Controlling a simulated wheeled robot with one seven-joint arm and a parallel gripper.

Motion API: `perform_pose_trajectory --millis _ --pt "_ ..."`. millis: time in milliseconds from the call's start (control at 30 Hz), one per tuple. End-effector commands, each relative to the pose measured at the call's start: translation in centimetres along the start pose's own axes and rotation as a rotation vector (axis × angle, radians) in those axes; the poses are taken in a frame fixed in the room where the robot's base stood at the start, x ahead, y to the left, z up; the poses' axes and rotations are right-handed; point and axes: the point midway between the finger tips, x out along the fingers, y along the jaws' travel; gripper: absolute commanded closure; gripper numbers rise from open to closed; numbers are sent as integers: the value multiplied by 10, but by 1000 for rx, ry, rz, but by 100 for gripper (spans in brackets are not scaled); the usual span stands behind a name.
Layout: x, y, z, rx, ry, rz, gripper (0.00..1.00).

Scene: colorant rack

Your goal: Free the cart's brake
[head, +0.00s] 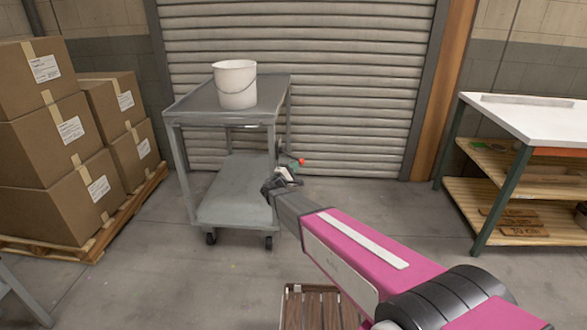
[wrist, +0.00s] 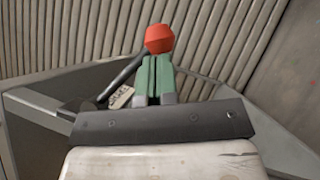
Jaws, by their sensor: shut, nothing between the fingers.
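The grey cart (head: 235,187) stands before the roller shutter, with a white bucket (head: 236,82) on its top shelf. The brake lever is a dark rod (wrist: 122,79) ending in a red knob (head: 301,161) at the cart's right side; the red knob also shows in the wrist view (wrist: 160,38). A pale tag with lettering (wrist: 121,97) is beside the rod. My gripper (head: 288,172) is at the cart's right side, close to the knob. In the wrist view its green fingers (wrist: 155,75) are together and empty, their tips right at the knob; I cannot tell whether they touch it.
Cardboard boxes (head: 52,130) are stacked on a wooden pallet (head: 120,215) at left. A workbench (head: 530,118) with wooden shelves stands at right. A slatted wooden item (head: 318,306) is at the bottom near my arm. The floor between cart and workbench is clear.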

Motion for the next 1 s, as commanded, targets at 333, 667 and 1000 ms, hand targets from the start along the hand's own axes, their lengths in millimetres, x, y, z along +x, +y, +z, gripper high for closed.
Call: perform_pose_trajectory --millis 333,667,1000 --pt "5 2 7 -66 -2 48 100" --pt "16 14 24 -185 -2 132 100" --pt "29 35 40 -182 -3 130 100"
